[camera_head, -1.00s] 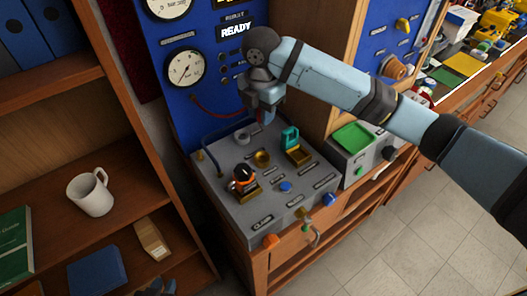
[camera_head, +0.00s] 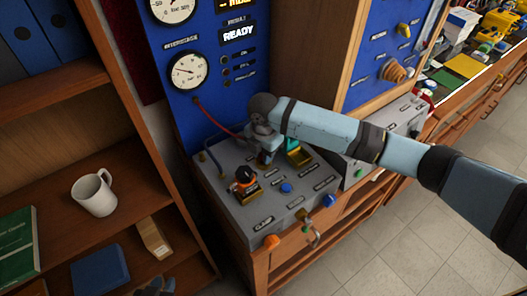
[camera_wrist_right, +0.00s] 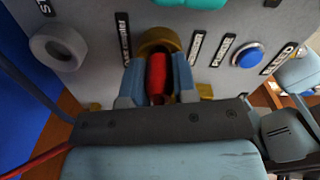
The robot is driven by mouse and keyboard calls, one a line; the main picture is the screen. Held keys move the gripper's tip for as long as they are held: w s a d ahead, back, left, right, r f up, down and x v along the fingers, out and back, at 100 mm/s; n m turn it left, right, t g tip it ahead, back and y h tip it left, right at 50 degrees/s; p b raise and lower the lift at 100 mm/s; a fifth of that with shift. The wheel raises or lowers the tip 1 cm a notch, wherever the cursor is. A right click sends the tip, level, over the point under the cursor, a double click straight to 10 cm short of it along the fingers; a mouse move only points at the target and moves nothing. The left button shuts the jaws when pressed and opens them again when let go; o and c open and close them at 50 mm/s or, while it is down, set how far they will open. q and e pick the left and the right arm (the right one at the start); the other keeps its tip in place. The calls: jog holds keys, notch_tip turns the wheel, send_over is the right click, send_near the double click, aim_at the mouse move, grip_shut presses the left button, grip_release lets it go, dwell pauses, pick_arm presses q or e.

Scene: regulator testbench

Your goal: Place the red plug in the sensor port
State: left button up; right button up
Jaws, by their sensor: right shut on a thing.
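The red plug (camera_wrist_right: 157,76) is between the fingers of my right gripper (camera_wrist_right: 158,88) in the right wrist view, and the gripper is shut on it. The plug's far end is at a brass ring-shaped port (camera_wrist_right: 160,38) on the grey bench top. I cannot tell whether its tip is inside the ring. In the head view, my right gripper (camera_head: 266,156) is low over the bench and hides the plug and brass port. My left gripper (camera_head: 162,288) shows only partly at the bottom edge, and its jaws are unclear.
A grey ring (camera_wrist_right: 58,48) is left of the brass port, and a blue button (camera_wrist_right: 247,55) is right of it. A red hose (camera_head: 215,118) runs from the gauge panel (camera_head: 200,25).

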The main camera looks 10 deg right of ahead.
jog(key=o, duration=1)
jog(key=shift+f, duration=0.15)
jog(key=shift+c, duration=0.2)
notch_tip(320, 180, up, 12)
jog(key=shift+f+b, duration=0.25)
jog(key=shift+b, duration=0.6)
jog(key=shift+r, duration=0.45)
